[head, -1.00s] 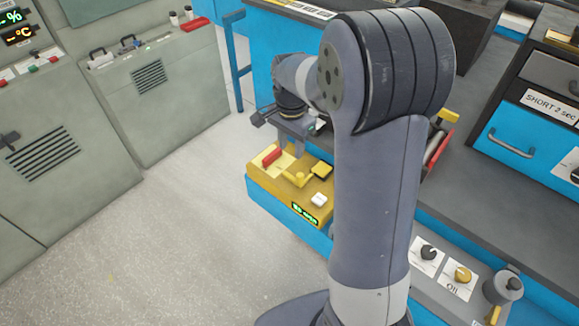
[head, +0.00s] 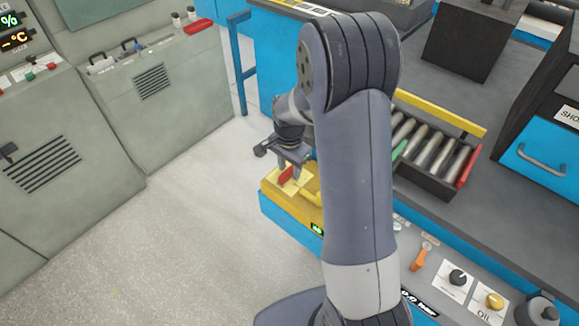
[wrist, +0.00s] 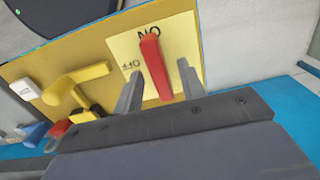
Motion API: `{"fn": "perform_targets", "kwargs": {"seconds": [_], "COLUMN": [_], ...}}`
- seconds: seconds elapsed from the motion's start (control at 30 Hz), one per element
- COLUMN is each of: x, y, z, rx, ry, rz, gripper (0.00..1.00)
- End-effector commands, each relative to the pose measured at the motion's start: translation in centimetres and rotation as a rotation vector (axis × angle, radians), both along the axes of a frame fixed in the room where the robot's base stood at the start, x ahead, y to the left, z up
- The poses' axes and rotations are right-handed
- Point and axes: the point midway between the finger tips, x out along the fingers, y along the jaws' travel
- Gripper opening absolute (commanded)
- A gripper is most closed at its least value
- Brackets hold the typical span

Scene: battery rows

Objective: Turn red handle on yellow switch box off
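The yellow switch box (head: 278,190) sits on the blue bench edge, partly hidden by my arm. Its face (wrist: 107,57) fills the upper wrist view. The red handle (wrist: 154,66) stands on a pale plate (wrist: 177,36), its far end by the upside-down ON label; the OFF label is to its left. In the head view the handle (head: 286,174) is just below my gripper (head: 291,168). In the wrist view my gripper (wrist: 160,70) is open, one finger on each side of the handle, with visible gaps. A yellow lever (wrist: 76,82) is left of it.
A tray of metal cylinders (head: 432,150) stands right of my arm. Dials (head: 458,278) and an orange switch (head: 421,256) line the bench front. Grey cabinets (head: 165,95) stand at left, with clear floor between.

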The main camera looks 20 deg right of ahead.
Motion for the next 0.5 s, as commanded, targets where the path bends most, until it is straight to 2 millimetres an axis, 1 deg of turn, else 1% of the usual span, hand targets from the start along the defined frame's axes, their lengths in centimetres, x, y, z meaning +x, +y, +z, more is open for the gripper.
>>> {"fn": "perform_targets", "kwargs": {"seconds": [0.07,0.1,0.5], "x": [-0.01,0.00,0.00], "y": [0.01,0.00,0.00], "z": [0.00,0.01,0.03], "rx": [0.000,0.000,0.000], "ry": [0.000,0.000,0.000], "rz": [0.000,0.000,0.000], "gripper": [0.38,0.37,0.04]}}
